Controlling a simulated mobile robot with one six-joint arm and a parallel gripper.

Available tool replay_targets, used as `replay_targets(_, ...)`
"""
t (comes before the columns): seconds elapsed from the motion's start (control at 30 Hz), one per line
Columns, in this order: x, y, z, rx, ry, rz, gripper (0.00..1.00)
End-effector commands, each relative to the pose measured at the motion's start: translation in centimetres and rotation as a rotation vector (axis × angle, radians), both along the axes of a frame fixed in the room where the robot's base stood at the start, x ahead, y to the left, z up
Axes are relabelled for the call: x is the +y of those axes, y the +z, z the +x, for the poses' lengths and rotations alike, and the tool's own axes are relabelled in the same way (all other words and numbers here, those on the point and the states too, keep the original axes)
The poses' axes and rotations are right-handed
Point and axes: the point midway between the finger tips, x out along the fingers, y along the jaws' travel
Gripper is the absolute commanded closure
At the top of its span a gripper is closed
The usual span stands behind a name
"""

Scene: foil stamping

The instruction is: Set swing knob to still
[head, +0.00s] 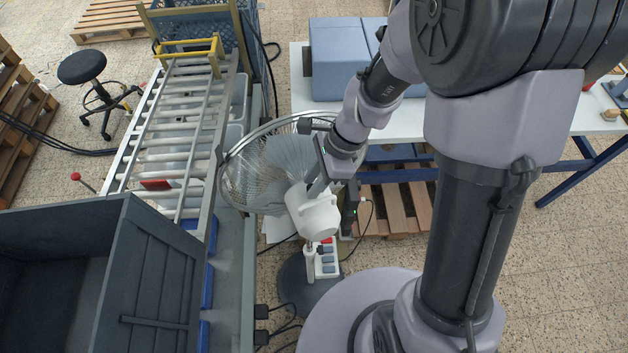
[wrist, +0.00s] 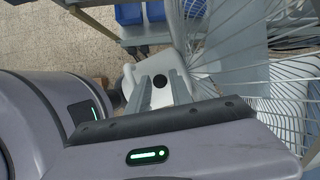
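The pedestal fan has a white motor housing (head: 315,212) behind a round wire cage (head: 265,165). My gripper (head: 316,190) is at the top of the housing in the head view. Whether the fingers touch the housing or knob cannot be told. The knob's setting is not readable.
The fan cage (wrist: 245,60) is just right of my fingers in the wrist view. The fan's base (head: 310,298) carries a button panel (head: 327,262). A roller conveyor (head: 165,135) and dark bin (head: 120,280) stand left. A white table (head: 300,85) is behind.

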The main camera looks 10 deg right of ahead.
Motion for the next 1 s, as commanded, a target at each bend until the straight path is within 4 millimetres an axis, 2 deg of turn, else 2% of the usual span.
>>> replay_targets(0.27,0.0,0.0,0.0,0.0,0.001,-0.001,0.71)
replay_targets(0.43,-0.6,1.6,0.1,-0.003,0.0,0.0,0.71)
replay_targets(0.57,-2.0,5.0,0.4,-0.006,0.0,0.0,0.71)
replay_targets(0.8,-4.9,12.1,0.7,-0.006,-0.001,-0.001,0.71)
replay_targets(0.9,-5.8,14.2,0.8,-0.004,-0.002,-0.002,0.71)
replay_targets(1.0,-6.3,15.5,0.8,-0.001,0.0,-0.001,0.71)
